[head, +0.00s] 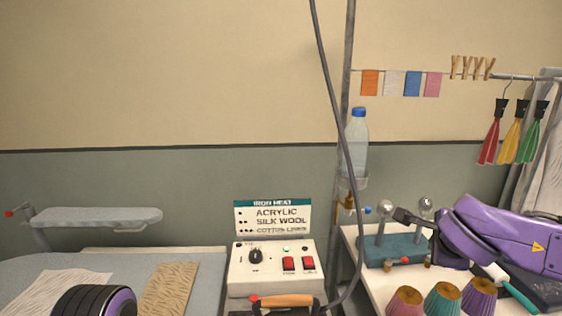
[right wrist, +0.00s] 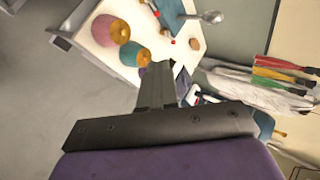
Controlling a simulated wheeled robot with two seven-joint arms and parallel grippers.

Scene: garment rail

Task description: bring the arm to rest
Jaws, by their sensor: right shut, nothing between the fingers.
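My right arm comes in from the right in the head view, purple with a dark gripper (head: 402,215). The gripper is in the air above the white side table (head: 349,236), in front of the blue-green stand (head: 374,247). In the right wrist view the gripper (right wrist: 158,72) is shut, with nothing between its fingers. A black and purple part of my left arm shows at the bottom left of the head view; my left gripper is out of view.
Pink, green and purple cones (head: 447,298) stand on the side table below my right arm. A pole (head: 347,60) with a cable and a water bottle (head: 357,140) rises left of it. Left are an iron control box (head: 270,270) and ironing board (head: 210,285). Coloured clips hang right (head: 512,140).

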